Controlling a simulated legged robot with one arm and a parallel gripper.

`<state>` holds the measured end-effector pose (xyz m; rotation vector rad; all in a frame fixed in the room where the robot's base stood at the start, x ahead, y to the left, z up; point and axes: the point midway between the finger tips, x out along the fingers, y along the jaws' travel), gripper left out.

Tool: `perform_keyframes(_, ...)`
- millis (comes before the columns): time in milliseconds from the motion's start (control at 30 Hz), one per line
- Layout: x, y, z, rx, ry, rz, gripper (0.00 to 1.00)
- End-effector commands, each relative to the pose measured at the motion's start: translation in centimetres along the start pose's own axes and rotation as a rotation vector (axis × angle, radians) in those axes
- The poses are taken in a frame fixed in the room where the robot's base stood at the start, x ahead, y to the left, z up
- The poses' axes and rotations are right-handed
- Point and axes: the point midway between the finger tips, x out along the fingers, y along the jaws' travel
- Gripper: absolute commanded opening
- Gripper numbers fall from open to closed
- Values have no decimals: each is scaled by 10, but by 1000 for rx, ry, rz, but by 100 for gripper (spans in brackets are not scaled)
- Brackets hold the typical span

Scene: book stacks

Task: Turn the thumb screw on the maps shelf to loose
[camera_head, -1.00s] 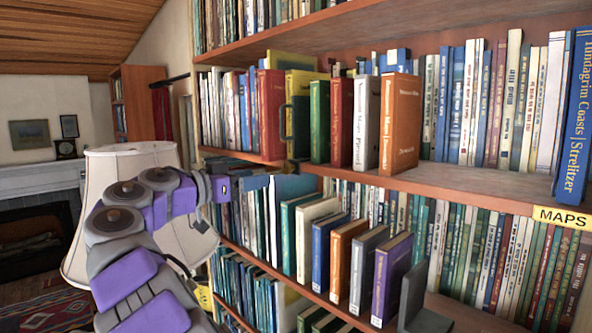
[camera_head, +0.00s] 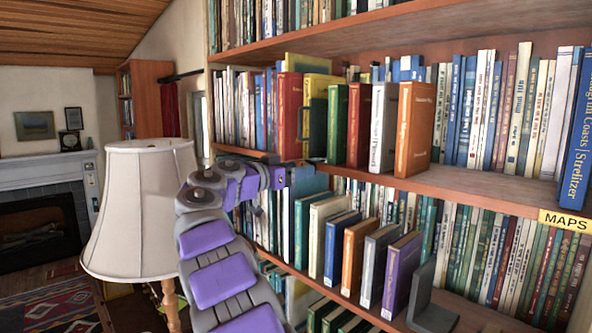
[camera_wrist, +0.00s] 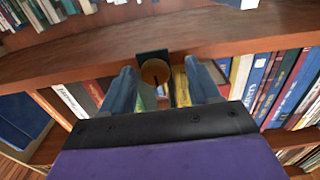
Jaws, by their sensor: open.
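The thumb screw (camera_wrist: 155,72) shows in the wrist view as a round brass-coloured knob with a dark line on its face. It sits on a dark plate (camera_wrist: 152,56) at the front edge of a wooden shelf (camera_wrist: 90,66). My gripper (camera_wrist: 160,68) is open, with one blue-grey finger on each side of the knob and a visible gap on both sides. I cannot tell how deep the fingers reach around it. In the head view my gripper (camera_head: 306,180) is at the bookcase, and the screw is not discernible there. A yellow MAPS label (camera_head: 565,220) is on a shelf edge at the right.
Books fill the shelves around my gripper. An orange book (camera_head: 414,130) and a purple book (camera_head: 401,275) stand forward near shelf edges. A grey bookend (camera_head: 432,305) stands at the lower right. A lamp with a cream shade (camera_head: 140,210) stands close to my arm's left.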

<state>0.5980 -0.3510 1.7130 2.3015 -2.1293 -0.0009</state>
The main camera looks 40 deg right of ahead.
Motion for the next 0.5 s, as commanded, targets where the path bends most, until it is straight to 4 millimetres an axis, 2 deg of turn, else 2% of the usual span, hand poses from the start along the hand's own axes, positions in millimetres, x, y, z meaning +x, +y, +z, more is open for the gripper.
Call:
perform_keyframes(167, 5, 2, 0, 2, -3, 1, 59)
perform_keyframes(333, 11, 1, 2, 2, -7, 0, 43)
perform_keyframes(500, 6, 1, 1, 2, -4, 0, 26)
